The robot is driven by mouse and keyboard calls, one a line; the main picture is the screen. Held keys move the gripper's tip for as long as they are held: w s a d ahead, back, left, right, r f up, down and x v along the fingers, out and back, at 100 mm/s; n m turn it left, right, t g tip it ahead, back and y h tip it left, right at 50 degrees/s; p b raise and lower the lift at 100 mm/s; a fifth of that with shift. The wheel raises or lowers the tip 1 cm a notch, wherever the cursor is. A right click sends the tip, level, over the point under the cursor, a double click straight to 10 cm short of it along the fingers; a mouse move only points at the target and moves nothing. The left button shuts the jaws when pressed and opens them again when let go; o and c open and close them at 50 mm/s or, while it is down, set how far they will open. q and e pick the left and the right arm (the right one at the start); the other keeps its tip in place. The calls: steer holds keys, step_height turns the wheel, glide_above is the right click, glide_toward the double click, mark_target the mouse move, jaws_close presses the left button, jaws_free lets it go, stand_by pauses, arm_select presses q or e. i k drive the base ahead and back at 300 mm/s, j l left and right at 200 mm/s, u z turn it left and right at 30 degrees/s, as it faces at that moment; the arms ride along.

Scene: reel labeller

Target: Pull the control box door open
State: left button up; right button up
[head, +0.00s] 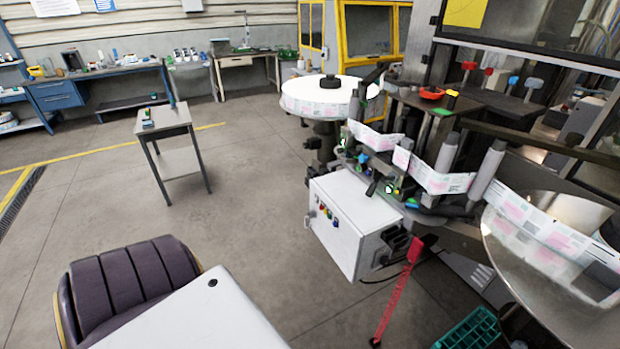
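The white control box (372,212) hangs below the labelling machine, right of centre in the head view. Its door (339,243) appears to be the face turned to the lower left, with several coloured buttons (328,215) and a small fitting near its left edge. The door looks flush with the box, with no gap that I can make out. Dark connectors (393,246) sit on the box's right side. Neither of my grippers is in view, so nothing is seen touching the door.
A red strap-like bar (396,297) slants down to the floor right of the box. Above are a label reel (318,100) and label web; a metal disc (548,260) is at right. A green crate (468,332) is below. Floor (258,215) left of the box is clear.

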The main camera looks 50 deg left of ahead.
mark_target(344, 242)
steer(key=u, duration=1.3)
